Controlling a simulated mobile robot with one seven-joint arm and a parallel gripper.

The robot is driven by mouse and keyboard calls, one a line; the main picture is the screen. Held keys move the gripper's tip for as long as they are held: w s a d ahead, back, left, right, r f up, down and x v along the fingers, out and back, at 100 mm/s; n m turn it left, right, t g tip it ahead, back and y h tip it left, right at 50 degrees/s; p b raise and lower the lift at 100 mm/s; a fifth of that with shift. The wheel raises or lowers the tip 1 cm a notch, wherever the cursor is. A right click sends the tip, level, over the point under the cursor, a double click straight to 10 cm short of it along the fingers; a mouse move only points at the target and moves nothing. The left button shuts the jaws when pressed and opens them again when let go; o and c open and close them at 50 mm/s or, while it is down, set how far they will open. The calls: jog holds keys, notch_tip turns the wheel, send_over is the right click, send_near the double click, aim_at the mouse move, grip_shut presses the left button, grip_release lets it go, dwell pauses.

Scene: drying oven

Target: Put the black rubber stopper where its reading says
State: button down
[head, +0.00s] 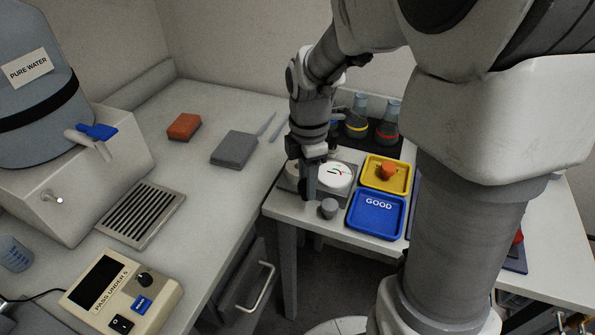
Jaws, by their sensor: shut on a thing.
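My gripper (308,194) points down at the left of the small table, just left of a white dial gauge (338,178). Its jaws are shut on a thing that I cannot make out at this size. A small dark grey, rounded stub (328,209) stands at the table's front edge, right of the fingertips; I cannot tell whether it is the black rubber stopper. The dial has green and red marks, too small to read. A blue tray (376,232) marked GOOD looks empty. A yellow tray (371,184) behind it holds an orange stopper (388,171).
Flasks (357,118) with coloured bands stand behind the trays. On the left bench are a box with a screen, labelled PASS UNDER 5 (120,294), a PURE WATER tank (35,90), a grille (142,213), an orange block (184,127) and a grey block (234,148). A drawer handle (262,288) sticks out.

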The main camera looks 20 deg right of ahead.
jog(key=shift+f+b, duration=0.45)
jog(key=shift+f, duration=1.45)
jog(key=shift+f, duration=0.1)
jog(key=shift+f, duration=0.15)
jog(key=shift+c, duration=2.2)
grip_release()
